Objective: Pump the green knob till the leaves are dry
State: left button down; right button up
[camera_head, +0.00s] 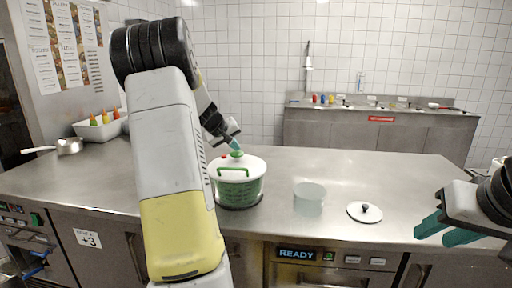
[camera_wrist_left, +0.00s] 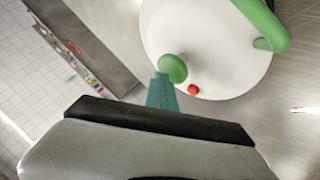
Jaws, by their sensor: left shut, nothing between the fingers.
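The salad spinner (camera_head: 238,190) stands on the steel counter, a green basket with leaves showing through its side and a white lid (camera_head: 252,163). The green knob (camera_head: 237,154) is on the lid; in the left wrist view the knob (camera_wrist_left: 173,68) is beside a small red button (camera_wrist_left: 193,90) and a green handle (camera_wrist_left: 265,22). My left gripper (camera_head: 232,140) is shut and empty, its teal fingertips at the knob; the left wrist view (camera_wrist_left: 162,80) shows them right by its edge. Whether they touch cannot be told. My right gripper (camera_head: 430,228) is open and empty at the right, over the counter's front edge.
A clear bowl (camera_head: 309,197) and a round lid with a dark knob (camera_head: 365,211) sit right of the spinner. A pan (camera_head: 69,146) and a white bin with bottles (camera_head: 100,128) stand at the left. A READY display (camera_head: 297,254) is below the counter.

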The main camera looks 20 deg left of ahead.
aim_at(235, 153)
pick_arm(q)
jog(key=shift+f, duration=0.4)
jog(key=shift+r, duration=2.25)
jog(key=shift+r, duration=0.1)
jog(key=shift+r, duration=2.4)
jog(key=shift+r, duration=0.1)
notch_tip(235, 153, up, 4)
jog(key=shift+f, duration=0.2)
